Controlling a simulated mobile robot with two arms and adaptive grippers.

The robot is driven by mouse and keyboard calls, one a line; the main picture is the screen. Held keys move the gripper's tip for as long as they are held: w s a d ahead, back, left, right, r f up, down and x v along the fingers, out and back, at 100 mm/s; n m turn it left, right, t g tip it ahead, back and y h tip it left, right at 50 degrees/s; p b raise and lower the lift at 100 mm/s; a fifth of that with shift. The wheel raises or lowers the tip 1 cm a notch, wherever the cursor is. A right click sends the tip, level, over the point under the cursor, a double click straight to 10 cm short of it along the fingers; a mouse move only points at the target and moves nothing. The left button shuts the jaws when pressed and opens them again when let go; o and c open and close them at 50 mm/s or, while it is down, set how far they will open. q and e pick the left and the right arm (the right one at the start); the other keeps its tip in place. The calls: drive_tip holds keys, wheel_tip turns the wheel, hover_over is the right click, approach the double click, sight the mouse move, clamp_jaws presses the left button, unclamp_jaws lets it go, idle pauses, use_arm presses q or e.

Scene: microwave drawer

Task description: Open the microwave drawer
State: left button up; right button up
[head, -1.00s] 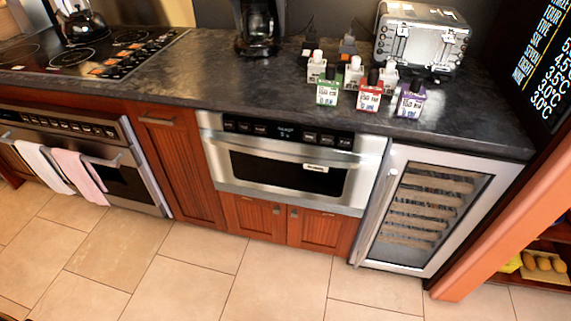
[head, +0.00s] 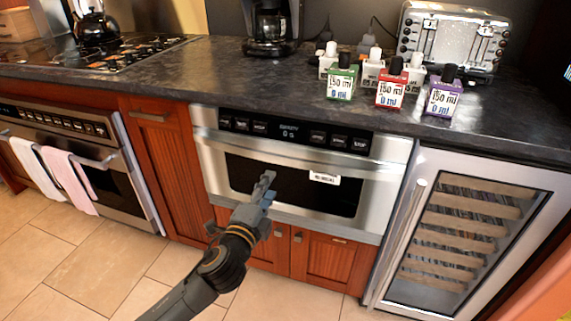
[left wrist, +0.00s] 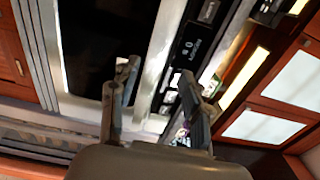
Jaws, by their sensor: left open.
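The microwave drawer (head: 340,197) is a steel-framed front with a dark window, built in under the counter. It looks shut, flush with the cabinets. A control panel (head: 290,133) with a lit display runs along its top. My left gripper (head: 267,185) is open and empty, in front of the window's left-middle part. The gap between it and the drawer is hard to judge. In the left wrist view the open fingers (left wrist: 158,72) show against the drawer's dark window (left wrist: 95,40), steel frame and control panel (left wrist: 190,48). My right gripper is not in view.
The dark counter (head: 190,75) above holds several small bottles (head: 392,88), a toaster (head: 450,38) and a coffee maker (head: 271,28). A glass-door wine cooler (head: 465,230) stands right, an oven (head: 75,150) left. The tiled floor (head: 95,255) in front is clear.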

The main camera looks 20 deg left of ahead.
sight(284, 162)
use_arm(q)
drive_tip(key=w+b, duration=0.1)
drive_tip(key=w, duration=1)
drive_tip(key=shift+w+d, duration=0.15)
drive_tip(key=shift+w, duration=0.55)
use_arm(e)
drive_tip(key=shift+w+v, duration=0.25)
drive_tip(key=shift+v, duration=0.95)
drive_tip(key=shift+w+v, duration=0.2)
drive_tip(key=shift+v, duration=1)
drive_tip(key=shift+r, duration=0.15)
use_arm(q)
clamp_jaws()
